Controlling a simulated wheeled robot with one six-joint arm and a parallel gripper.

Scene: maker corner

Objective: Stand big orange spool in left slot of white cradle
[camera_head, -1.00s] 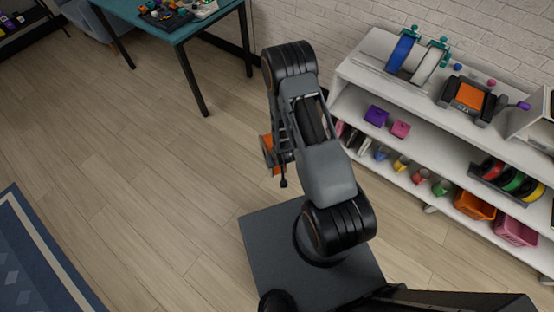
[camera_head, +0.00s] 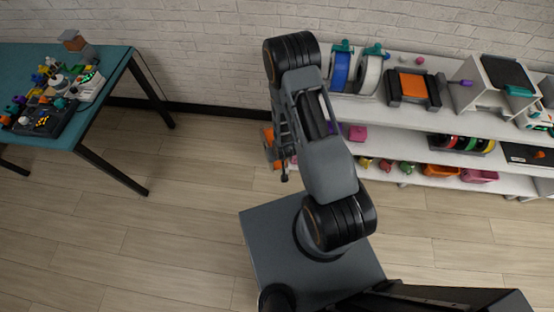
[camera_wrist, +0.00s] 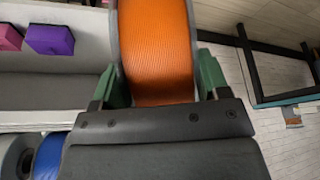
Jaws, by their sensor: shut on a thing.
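The big orange spool (camera_wrist: 157,45) fills the upper middle of the wrist view, between the green fingers of my gripper (camera_wrist: 158,80). The fingers are shut on it at its sides. In the head view the orange spool (camera_head: 269,135) shows only as a small part left of my arm, which hides the rest and most of the gripper.
The white shelf (camera_head: 440,121) runs along the brick wall, with an orange-and-black device (camera_head: 413,86) and a white box-shaped machine (camera_head: 490,80) on top. Lower levels hold spools and bins. A teal table (camera_head: 112,62) with electronics stands left. The floor between is clear.

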